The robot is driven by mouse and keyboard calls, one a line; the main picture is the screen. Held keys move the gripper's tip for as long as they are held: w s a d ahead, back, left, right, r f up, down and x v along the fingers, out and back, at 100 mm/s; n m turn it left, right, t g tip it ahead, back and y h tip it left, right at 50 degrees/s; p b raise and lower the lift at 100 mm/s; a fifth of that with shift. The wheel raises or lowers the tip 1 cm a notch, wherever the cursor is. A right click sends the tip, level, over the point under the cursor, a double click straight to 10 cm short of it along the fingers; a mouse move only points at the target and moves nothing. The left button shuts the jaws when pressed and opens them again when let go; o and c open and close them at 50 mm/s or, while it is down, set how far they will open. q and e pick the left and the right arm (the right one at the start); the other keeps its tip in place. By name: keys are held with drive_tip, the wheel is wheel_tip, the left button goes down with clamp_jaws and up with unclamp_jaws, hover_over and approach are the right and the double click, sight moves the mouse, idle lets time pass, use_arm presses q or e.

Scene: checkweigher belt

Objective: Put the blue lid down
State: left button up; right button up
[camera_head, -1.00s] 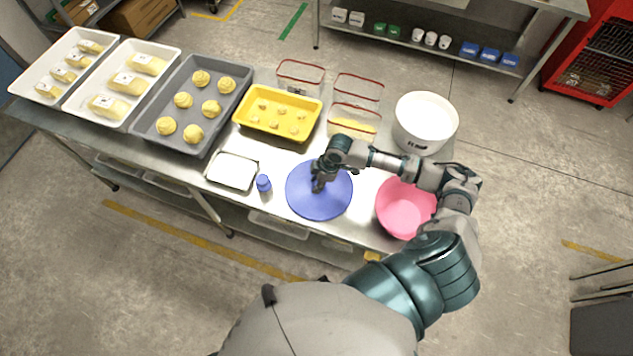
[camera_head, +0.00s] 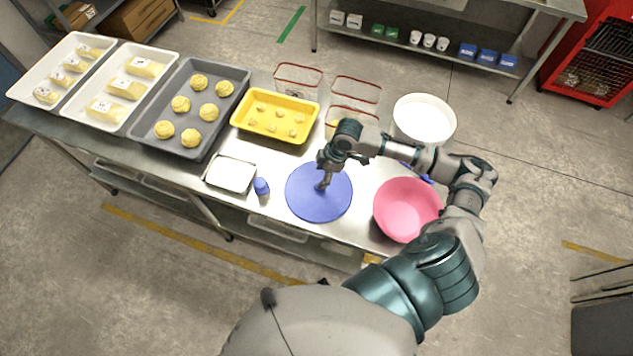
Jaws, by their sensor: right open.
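The round blue lid (camera_head: 304,204) lies flat on the steel table, near its front edge, between the small blue-capped bottle and the pink bowl. My right gripper (camera_head: 325,168) is above the lid's middle, pointing down with its jaws open. A small dark upright part, which looks like the lid's handle, shows just below the fingers. I cannot tell whether the fingers still touch it. My left gripper is not in view.
The white tub (camera_head: 425,115) stands behind the arm. The blue-capped bottle (camera_head: 262,187) and small white tray (camera_head: 231,175) are left; the yellow tray (camera_head: 247,128) and red-rimmed clear containers (camera_head: 357,90) are behind.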

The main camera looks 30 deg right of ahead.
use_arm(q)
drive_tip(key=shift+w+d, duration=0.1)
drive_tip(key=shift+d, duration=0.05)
use_arm(e)
drive_tip(key=v, duration=0.4)
drive_tip(key=shift+r, duration=0.25)
drive_tip(key=shift+d, duration=0.1)
